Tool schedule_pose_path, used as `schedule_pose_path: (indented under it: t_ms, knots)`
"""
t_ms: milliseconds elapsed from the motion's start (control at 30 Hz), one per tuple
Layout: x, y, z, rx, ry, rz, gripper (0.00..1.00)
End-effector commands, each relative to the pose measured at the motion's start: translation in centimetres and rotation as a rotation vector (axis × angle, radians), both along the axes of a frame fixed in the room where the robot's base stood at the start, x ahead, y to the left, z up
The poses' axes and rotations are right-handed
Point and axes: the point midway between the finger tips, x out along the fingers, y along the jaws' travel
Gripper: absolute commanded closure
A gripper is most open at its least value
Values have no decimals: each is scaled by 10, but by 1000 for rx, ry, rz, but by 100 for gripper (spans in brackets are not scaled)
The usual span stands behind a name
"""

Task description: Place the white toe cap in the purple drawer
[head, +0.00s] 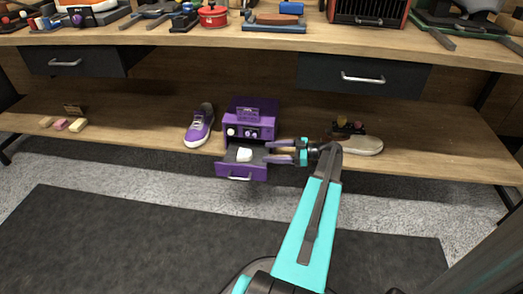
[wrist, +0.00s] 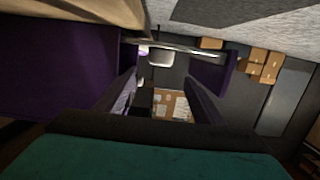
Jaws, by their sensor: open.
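The purple drawer (head: 228,171) is pulled out from the small purple cabinet (head: 251,116) on the lower shelf. The white toe cap (head: 244,155) lies inside it on the dark drawer floor. A pale piece that looks like the toe cap (wrist: 160,58) shows beyond my fingers in the wrist view. My gripper (head: 267,152) is open and empty, reaching in from the right at the drawer's right side. Its fingertips are just right of the toe cap and apart from it. In the wrist view the two fingers (wrist: 163,88) stand apart with nothing between them.
A purple sneaker (head: 199,127) stands left of the cabinet. A pale sole-shaped piece (head: 362,146) and a dark holder (head: 349,128) are on the shelf to the right. Small coloured blocks (head: 61,124) lie far left. The workbench (head: 200,38) overhangs the shelf. Dark mat (head: 130,235) in front is clear.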

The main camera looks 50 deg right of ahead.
Motion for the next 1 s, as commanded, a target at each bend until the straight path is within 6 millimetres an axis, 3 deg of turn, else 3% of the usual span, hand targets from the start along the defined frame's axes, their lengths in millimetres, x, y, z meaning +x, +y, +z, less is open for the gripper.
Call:
schedule_pose_path:
  t_ms: [333, 1000]
  knots:
    - [-29, -19, 5, 1, 0, -1, 38]
    - [-31, -20, 5, 0, 0, -1, 38]
